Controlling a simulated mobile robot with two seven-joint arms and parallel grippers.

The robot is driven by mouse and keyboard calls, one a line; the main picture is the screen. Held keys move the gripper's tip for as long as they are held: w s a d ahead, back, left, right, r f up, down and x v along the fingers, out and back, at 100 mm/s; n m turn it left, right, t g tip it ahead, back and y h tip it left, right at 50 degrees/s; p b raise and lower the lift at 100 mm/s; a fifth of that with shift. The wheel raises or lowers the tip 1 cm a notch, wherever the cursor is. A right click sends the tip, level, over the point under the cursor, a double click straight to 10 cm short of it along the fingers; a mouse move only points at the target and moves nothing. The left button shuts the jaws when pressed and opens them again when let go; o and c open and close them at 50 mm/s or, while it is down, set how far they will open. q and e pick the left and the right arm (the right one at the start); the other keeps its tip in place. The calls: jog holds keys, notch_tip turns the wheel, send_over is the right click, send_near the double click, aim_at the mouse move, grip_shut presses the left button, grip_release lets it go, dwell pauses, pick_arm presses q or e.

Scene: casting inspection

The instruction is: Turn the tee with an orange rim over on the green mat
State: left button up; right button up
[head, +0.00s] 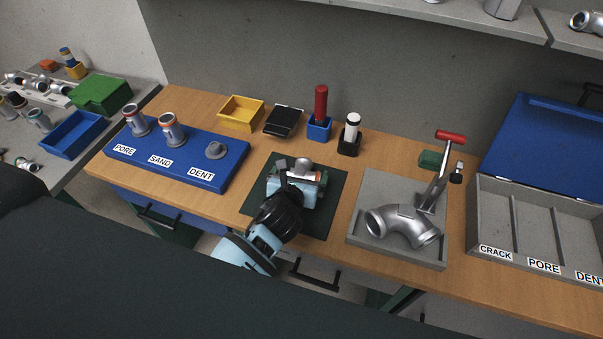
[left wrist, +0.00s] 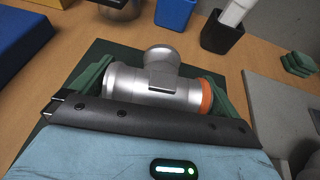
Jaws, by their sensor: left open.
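The silver tee (head: 303,164) lies on the dark green mat (head: 326,222) on the wooden bench, partly hidden by my gripper in the head view. In the left wrist view the tee (left wrist: 150,85) lies crosswise with its branch pointing away from me, and its orange rim (left wrist: 206,96) is at the right end. My left gripper (head: 297,179) is over the mat at the tee. It is open, with one green finger beyond each end of the tee; whether they touch it I cannot tell. My right gripper is not in view.
A blue rack (head: 190,173) labelled PORE, SAND and DENT stands left of the mat. A grey stand (head: 400,252) with a large bent pipe is on the right, beside a compartment case (head: 488,226). A yellow bin (head: 241,113) and tool cups stand behind.

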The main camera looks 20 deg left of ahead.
pick_arm(q)
jog(key=shift+w, duration=0.1)
jog(key=c, duration=0.9)
jog(key=shift+r, duration=0.1)
jog(key=shift+c, duration=1)
